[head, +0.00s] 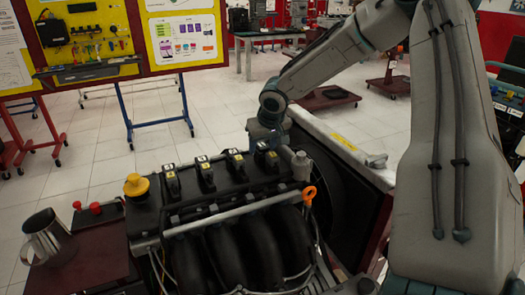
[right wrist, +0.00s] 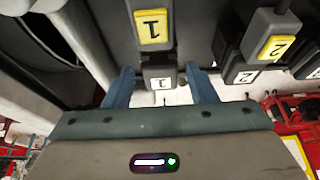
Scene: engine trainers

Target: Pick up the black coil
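Several black coils stand in a row on top of the engine (head: 228,215) in the head view, each with a pale or yellow label. The rightmost black coil (head: 265,156) is just below my right gripper (head: 268,138). In the right wrist view, the black coil marked 1 (right wrist: 152,48) has a yellow label and a lower block with a white label. The two blue fingers of my right gripper (right wrist: 158,74) stand either side of that block, with a gap at each side. The gripper is open. My left gripper is not in view.
The coil marked 2 (right wrist: 268,45) is close beside in the right wrist view. A yellow cap (head: 136,186) and an orange ring (head: 309,194) are on the engine. A metal mug (head: 45,238) stands at the left. A yellow tool board (head: 90,40) is behind.

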